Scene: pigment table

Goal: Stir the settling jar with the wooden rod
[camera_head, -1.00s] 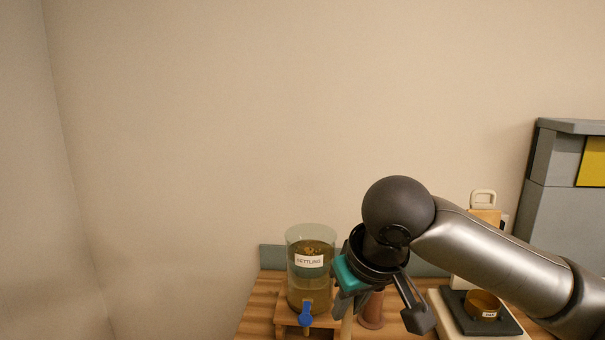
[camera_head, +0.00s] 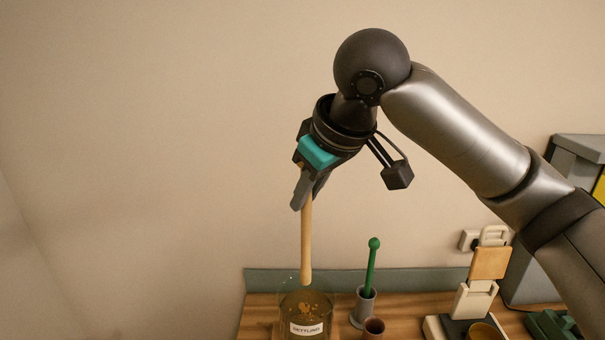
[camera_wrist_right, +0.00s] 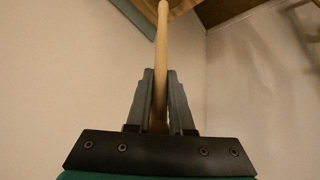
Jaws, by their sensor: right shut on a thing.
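The settling jar (camera_head: 306,314) is a clear cylinder of brownish liquid with floating bits and a white "SETTLING" label, at the bottom of the head view. Its lower part is cut off by the frame. My right gripper (camera_head: 302,196) is shut on the wooden rod (camera_head: 306,240) and holds it roughly upright above the jar. The rod's lower tip appears at about the jar's rim; I cannot tell whether it is just inside or behind it. In the right wrist view the rod (camera_wrist_right: 161,60) stands between the two fingers (camera_wrist_right: 160,105). My left gripper is not in view.
Right of the jar stand a grey holder (camera_head: 363,307) with a green round-topped tool (camera_head: 373,262) and a brown cup (camera_head: 374,327). Further right is a white device (camera_head: 474,298) with a tan panel. A low grey-green backboard (camera_head: 420,283) runs along the wooden table.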

